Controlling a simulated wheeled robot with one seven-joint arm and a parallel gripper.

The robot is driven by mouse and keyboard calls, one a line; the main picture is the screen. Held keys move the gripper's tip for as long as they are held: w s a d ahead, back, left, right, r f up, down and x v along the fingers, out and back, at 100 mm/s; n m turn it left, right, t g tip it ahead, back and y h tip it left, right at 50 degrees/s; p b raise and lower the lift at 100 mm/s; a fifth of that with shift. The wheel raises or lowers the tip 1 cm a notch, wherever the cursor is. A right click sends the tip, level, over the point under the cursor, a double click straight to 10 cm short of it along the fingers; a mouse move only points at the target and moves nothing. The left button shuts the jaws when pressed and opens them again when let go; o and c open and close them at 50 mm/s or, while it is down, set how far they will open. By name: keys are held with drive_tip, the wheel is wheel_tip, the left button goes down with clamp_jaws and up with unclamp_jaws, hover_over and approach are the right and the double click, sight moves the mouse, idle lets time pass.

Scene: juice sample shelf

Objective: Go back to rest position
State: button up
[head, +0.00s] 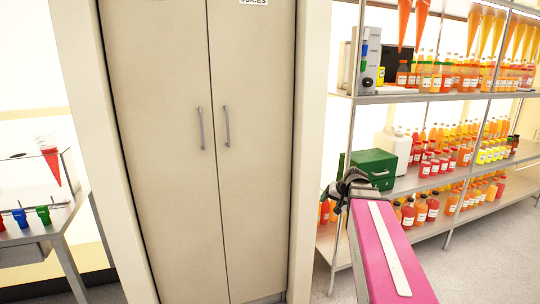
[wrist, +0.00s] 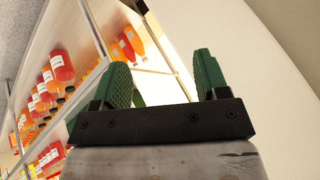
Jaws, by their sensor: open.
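My gripper (wrist: 160,82) shows in the wrist view with its two green fingers apart and nothing between them. In the head view my pink arm reaches up from the bottom right, and its dark end (head: 352,182) is in front of the shelf's left end. The fingertips are hard to make out there. A green box (head: 368,168) on the middle shelf is just behind the arm's end; I cannot tell whether they touch.
A metal shelf (head: 420,98) with several rows of juice bottles stands at the right. A closed beige cabinet (head: 170,190) with two handles fills the middle. A table (head: 42,226) with coloured clips is at the left. Floor (head: 470,270) shows clear at the lower right.

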drive_tip(key=s+a+f+g+h, duration=0.2)
drive_tip(key=s+a+f+g, duration=0.1)
drive_tip(key=s+f, duration=0.5)
drive_tip(key=s+a+f+n+g+h, duration=0.1)
drive_tip(key=s+a+f+g+h, duration=0.1)
drive_tip(key=s+f, duration=0.7)
drive_tip(key=shift+a+f+n+g, duration=0.3)
drive_tip(key=shift+a+f+g, duration=0.1)
drive_tip(key=shift+a+f, duration=0.35)
drive_tip(key=shift+s, duration=0.1)
